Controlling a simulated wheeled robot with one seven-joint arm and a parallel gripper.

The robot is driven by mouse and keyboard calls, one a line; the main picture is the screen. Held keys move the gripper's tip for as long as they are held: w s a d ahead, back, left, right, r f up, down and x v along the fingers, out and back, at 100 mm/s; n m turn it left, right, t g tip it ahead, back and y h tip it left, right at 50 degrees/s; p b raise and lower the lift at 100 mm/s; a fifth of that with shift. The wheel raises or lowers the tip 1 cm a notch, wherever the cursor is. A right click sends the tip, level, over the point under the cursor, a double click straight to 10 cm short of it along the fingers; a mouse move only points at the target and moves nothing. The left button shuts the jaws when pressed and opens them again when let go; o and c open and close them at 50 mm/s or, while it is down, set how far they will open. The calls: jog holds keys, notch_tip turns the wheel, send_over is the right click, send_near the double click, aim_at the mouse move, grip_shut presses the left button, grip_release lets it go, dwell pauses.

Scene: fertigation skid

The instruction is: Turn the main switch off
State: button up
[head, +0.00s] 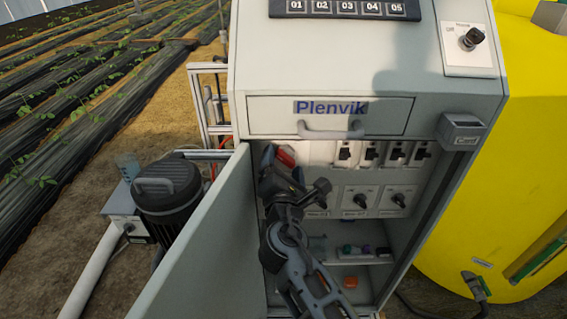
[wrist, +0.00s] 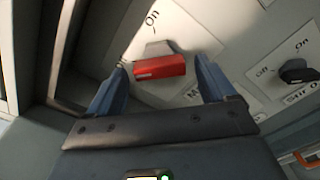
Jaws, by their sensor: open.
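The main switch has a red handle (wrist: 160,68) on a grey hub, on a white plate with "On" printed above it and a partly hidden label starting with "M" below. It also shows in the head view as a red handle (head: 286,155), inside the cabinet at the upper left, partly covered by my gripper. My gripper (wrist: 160,75) is open, with one finger left of the red handle and one right of it. A gap seems to show on each side; contact is hard to tell. In the head view my gripper (head: 284,178) is inside the cabinet opening.
A black stirrer switch (wrist: 298,72) sits close on the right. Several breakers (head: 371,153) and rotary switches (head: 398,200) line the panel. The open cabinet door (head: 205,250) stands left of my arm. A closed drawer with a handle (head: 330,131) juts out above.

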jog(key=s, duration=0.7)
dwell(0.3)
jog(key=s+d+f+m+g+y, duration=0.1)
jog(key=s+d+f+m, duration=0.25)
jog(key=s, duration=0.45)
jog(key=s+d+f+m+g, duration=0.1)
jog(key=s+d+f+m, duration=0.25)
jog(key=s, duration=0.35)
jog(key=s+d+f+m+g+y, duration=0.1)
jog(key=s+d+f+m, duration=0.3)
jog(key=s, duration=0.4)
jog(key=s+d+r+m, duration=0.3)
jog(key=s+r+m, duration=0.1)
jog(key=s, duration=0.3)
jog(key=s+d+r+m+h, duration=0.1)
jog(key=s+d+r+m, duration=0.3)
jog(key=s+m, duration=0.2)
jog(key=s+d+r+m+h, duration=0.1)
jog(key=s+d+r+m, duration=0.2)
jog(key=s+m, duration=0.3)
jog(key=s+r, duration=0.1)
jog(key=s, duration=0.2)
jog(key=shift+s+d+r, duration=0.3)
jog(key=shift+r, duration=0.1)
jog(key=shift+c, duration=0.2)
